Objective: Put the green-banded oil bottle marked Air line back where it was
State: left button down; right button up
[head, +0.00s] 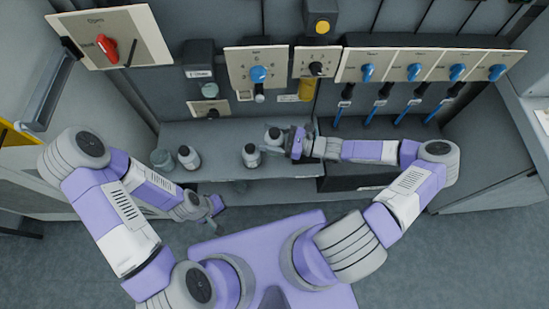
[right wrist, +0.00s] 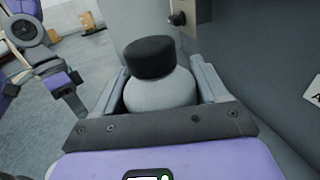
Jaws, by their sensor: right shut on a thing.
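My right gripper (head: 286,140) is shut on a pale bottle with a black cap (head: 273,134) at the back of the grey shelf. In the right wrist view the bottle (right wrist: 160,92) stands upright between the two fingers. No green band or marking can be read on it. Another pale, dark-capped bottle (head: 251,156) stands just in front and to the left. A third such bottle (head: 189,157) stands further left beside a grey-green container (head: 162,159). My left gripper (head: 216,205) hangs low in front of the shelf, away from the bottles; its opening is unclear.
The grey shelf (head: 222,139) has free room between the left containers and the middle bottles. Panels with blue knobs (head: 414,71) and a red-handled switch (head: 106,47) are on the wall behind. Blue-tipped hanging tools (head: 380,103) are right of my right gripper.

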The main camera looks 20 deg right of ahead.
notch_tip(320, 180, down, 10)
jog(key=b, duration=0.4)
jog(key=shift+r, duration=0.15)
jog(key=o, duration=0.8)
jog(key=shift+f, duration=0.2)
jog(key=shift+c, duration=0.2)
jog(key=o, duration=0.4)
jog(key=shift+o, duration=0.2)
jog(key=shift+r, duration=0.25)
jog(key=p+v, duration=0.2)
jog(key=v, duration=1)
